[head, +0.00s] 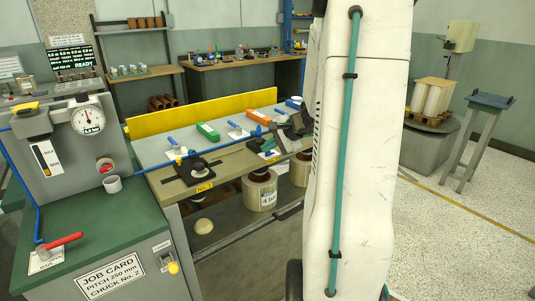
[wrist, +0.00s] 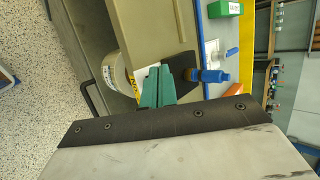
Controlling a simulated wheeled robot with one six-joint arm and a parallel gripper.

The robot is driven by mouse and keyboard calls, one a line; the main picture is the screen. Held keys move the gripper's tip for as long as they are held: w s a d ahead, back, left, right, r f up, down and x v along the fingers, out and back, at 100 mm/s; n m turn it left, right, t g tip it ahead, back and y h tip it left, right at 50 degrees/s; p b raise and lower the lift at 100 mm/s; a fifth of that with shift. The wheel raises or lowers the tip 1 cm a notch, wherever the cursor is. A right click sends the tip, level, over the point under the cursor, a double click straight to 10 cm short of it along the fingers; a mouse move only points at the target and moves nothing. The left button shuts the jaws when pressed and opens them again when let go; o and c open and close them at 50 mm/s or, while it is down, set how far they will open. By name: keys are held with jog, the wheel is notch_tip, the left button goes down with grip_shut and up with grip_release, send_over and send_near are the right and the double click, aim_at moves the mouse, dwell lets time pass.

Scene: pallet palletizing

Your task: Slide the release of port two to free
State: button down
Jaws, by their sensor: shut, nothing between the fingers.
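Port two's dark plate (wrist: 182,64) lies beside my fingers in the wrist view, with a blue fitting (wrist: 210,75) at its right. A yellow number label (wrist: 134,82) is on the bench edge, partly covered. My gripper (wrist: 158,74) has teal fingers closed together, with nothing between them, over the plate's near side. In the head view my gripper (head: 270,145) is low over the right-hand port and hides most of it. Whether the fingers touch the release cannot be told. Port one (head: 195,172), labelled No.1, stands to the left with a blue fitting.
A green block (head: 208,132) and an orange block (head: 258,117) lie behind the ports among blue levers on white plates. A yellow rail (head: 205,113) runs along the back. A gauge (head: 88,119) stands at left.

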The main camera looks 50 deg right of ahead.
jog(key=shift+s+d, duration=0.2)
jog(key=shift+d, duration=0.75)
jog(key=shift+a, duration=0.25)
jog(key=shift+r, duration=0.15)
dwell(0.3)
jog(key=shift+s+a+r, duration=0.1)
jog(key=shift+s+r, duration=0.1)
jog(key=shift+r, duration=0.75)
jog(key=shift+s+r, duration=0.15)
jog(key=shift+r, duration=0.8)
jog(key=shift+s+a+r, duration=0.1)
jog(key=shift+s+r, duration=0.1)
jog(key=shift+r, duration=0.75)
